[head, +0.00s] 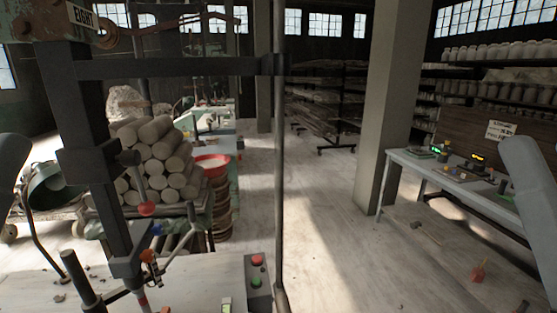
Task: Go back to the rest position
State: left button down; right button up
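Neither of my grippers shows in the head view.
A dark upright machine frame (85,120) with levers stands close on the left, beside a button box (257,280). Stacked clay logs (160,160) lie behind it. A pillar (392,110) and a bench (445,180) stand right. Open floor (325,220) lies between.

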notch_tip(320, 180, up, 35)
jog(key=p, duration=3.1)
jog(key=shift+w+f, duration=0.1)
